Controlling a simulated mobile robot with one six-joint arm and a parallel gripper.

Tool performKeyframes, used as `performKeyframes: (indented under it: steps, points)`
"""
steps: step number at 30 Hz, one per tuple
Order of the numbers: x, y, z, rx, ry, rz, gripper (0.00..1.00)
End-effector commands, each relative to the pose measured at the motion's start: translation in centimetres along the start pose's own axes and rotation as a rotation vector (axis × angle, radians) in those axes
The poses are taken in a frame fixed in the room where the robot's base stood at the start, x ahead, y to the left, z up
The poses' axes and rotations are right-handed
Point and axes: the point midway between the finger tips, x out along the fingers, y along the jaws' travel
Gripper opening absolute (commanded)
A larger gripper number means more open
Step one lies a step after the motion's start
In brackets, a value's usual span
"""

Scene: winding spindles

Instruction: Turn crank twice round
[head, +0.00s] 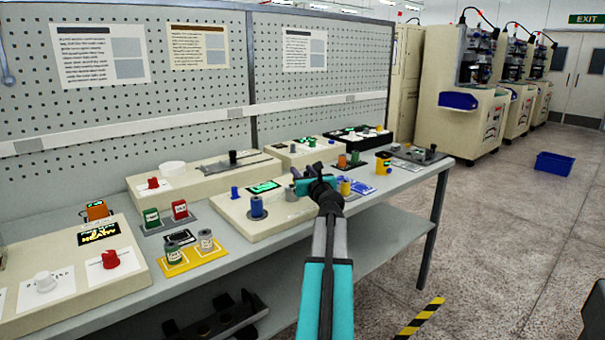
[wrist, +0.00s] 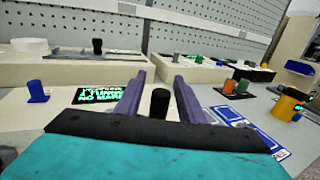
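My gripper (head: 303,184) reaches over the cream winder box (head: 232,207) on the bench. In the wrist view its two purple fingers (wrist: 160,98) stand apart. An upright black knob (wrist: 160,104), which looks like the crank handle, stands between them with a visible gap on each side. The crank arm under it is hidden by my gripper. A blue spool (head: 257,209) sits on the box's front. A blue peg (head: 234,192) and a lit green display (head: 264,187) are behind it; both show in the wrist view, the peg (wrist: 37,91) left of the display (wrist: 110,96).
Behind is another cream box with a black knob (head: 233,157) on a flat plate and a white disc (head: 173,168).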

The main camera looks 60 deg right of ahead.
Motion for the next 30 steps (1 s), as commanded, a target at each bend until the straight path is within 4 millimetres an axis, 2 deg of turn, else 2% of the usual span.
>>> performKeyframes:
  steps: [5, 12, 30]
  points:
    - [-0.01, 0.03, 0.0, 0.0, 0.0, 0.0, 0.36]
    - [-0.01, 0.05, 0.0, 0.0, 0.0, 0.001, 0.0]
    - [-0.19, 0.02, 0.24, 0.001, 0.002, -0.042, 0.0]
